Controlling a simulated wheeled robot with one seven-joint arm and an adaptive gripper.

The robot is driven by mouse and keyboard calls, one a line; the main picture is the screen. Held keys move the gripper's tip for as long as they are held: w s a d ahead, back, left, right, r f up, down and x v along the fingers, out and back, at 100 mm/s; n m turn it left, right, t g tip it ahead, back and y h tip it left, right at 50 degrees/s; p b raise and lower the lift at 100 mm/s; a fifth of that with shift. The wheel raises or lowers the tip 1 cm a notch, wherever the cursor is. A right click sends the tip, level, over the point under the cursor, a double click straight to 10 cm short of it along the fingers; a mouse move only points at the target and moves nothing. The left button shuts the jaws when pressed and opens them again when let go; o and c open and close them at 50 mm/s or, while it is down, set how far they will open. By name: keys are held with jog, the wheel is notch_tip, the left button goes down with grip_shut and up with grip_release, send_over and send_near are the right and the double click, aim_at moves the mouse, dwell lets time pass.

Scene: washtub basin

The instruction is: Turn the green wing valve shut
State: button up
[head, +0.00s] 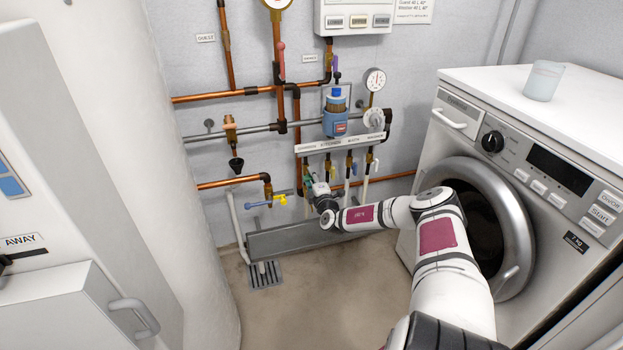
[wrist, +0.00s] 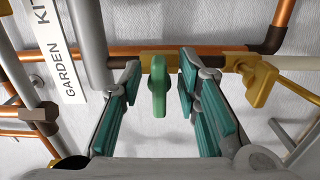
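My gripper (wrist: 160,72) is open, with one teal-padded finger on each side of the wing. A gap shows between the wing and each finger. In the head view my gripper (head: 307,183) is at the pipes below the labelled manifold (head: 340,143). The green valve cannot be told apart from my gripper there.
A yellow-brass handle (wrist: 259,84) is close to the right of my fingers in the wrist view. A GARDEN label (wrist: 68,80) is at the left. The washing machine (head: 480,120) stands right of my arm, and a grey trough (head: 300,240) lies below the pipes.

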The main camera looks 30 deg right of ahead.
jog(key=shift+s, duration=0.1)
jog(key=v, duration=1.2)
jog(key=shift+r, duration=0.1)
